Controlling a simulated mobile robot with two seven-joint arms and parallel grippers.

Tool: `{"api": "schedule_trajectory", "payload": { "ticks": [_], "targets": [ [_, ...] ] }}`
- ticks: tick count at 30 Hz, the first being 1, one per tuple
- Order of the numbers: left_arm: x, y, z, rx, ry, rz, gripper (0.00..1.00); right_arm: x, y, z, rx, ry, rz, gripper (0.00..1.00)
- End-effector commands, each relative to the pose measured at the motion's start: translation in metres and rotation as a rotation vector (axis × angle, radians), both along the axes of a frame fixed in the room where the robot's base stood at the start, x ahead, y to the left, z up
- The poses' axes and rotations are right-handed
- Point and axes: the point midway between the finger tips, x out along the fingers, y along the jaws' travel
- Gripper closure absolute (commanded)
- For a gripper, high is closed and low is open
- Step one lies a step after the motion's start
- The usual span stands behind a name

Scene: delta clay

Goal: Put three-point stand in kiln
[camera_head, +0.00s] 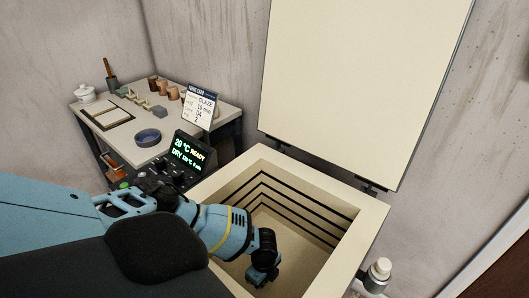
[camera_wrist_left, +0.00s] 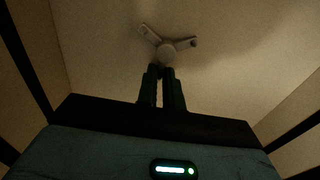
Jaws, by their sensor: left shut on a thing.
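The kiln (camera_head: 372,222) stands open, with its lid (camera_head: 365,80) raised behind it. My left arm reaches down into the kiln chamber. My left gripper (camera_head: 262,278) is low inside it, over the pale floor. In the left wrist view, the three-point stand (camera_wrist_left: 166,50) is a small grey piece with arms spreading from a round hub. The fingers of my left gripper (camera_wrist_left: 161,72) are shut on its near side. The pale kiln floor lies behind the stand; I cannot tell whether they touch. In the head view the stand is hidden by the gripper. My right gripper is not in view.
The kiln walls, lined with dark heating grooves (camera_head: 300,205), surround my left gripper. A control panel (camera_head: 188,152) reads 20 °C READY.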

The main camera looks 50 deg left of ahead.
Motion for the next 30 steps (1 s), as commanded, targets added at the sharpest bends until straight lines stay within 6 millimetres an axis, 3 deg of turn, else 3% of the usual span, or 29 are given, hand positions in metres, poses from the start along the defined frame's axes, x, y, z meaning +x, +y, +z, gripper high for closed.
{"api": "schedule_trajectory", "payload": {
  "ticks": [14, 15, 19, 30],
  "targets": [
    [0.0000, 0.0004, -0.0091, 0.000, 0.000, 0.002, 1.00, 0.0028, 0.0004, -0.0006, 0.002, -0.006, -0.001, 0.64],
    [0.0004, 0.0004, -0.0080, 0.000, -0.001, 0.002, 0.87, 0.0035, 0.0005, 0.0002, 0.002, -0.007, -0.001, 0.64],
    [0.0006, 0.0004, -0.0075, 0.000, -0.001, 0.001, 0.70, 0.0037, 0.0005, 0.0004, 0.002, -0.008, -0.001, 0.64],
    [0.0017, 0.0006, -0.0016, 0.000, -0.004, 0.001, 0.70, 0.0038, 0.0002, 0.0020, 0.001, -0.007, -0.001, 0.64]
  ]
}}
